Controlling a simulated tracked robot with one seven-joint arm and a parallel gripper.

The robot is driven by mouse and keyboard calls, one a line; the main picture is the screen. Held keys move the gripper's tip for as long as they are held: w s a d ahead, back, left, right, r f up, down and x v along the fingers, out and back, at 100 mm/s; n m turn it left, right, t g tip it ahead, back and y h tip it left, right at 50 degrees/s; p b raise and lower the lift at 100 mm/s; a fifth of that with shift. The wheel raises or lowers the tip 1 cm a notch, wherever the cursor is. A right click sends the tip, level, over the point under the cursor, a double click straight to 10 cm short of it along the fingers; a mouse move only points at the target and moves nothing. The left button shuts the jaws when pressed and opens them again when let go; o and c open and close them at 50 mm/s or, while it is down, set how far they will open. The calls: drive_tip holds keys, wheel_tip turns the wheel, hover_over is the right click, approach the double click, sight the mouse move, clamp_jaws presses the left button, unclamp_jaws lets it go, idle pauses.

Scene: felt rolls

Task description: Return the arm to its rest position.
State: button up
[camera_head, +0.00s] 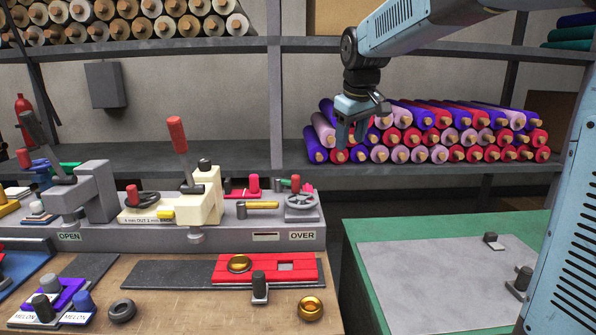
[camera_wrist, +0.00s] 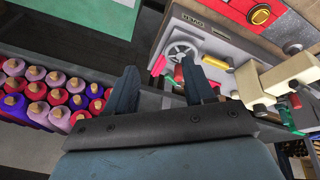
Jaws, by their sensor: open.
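My gripper (camera_head: 352,125) hangs from my arm at the upper right of the head view, in front of the stacked felt rolls. Its two fingers point down and stand apart, with nothing between them. In the wrist view my gripper (camera_wrist: 160,90) also shows open and empty, its two dark fingers spread. The arm reaches in from the upper right, bent downward at the wrist. The gripper is above and behind the right end of the machine bench and apart from it.
Purple, red and pink felt rolls (camera_head: 440,135) lie stacked on the shelf (camera_head: 400,171). A long grey machine (camera_head: 230,235) with levers stands on the bench at left. A red plate (camera_head: 225,268) lies before it. A green-edged table (camera_head: 410,265) stands at right. Air around the gripper looks free.

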drive_tip(key=s+d+f+m, duration=0.2)
drive_tip(key=s+d, duration=0.1)
drive_tip(key=s, duration=0.6)
drive_tip(key=s+d+f+m+t, duration=0.1)
drive_tip(key=s+d+f+m, duration=0.1)
drive_tip(key=s, duration=0.8)
drive_tip(key=s+d+f+m, duration=0.3)
drive_tip(key=s+d, duration=0.3)
drive_tip(key=s, duration=0.3)
drive_tip(key=shift+s+f+t, duration=0.15)
drive_tip(key=shift+f+t, duration=0.15)
drive_tip(key=shift+f, duration=0.45)
drive_tip(key=shift+a, duration=0.1)
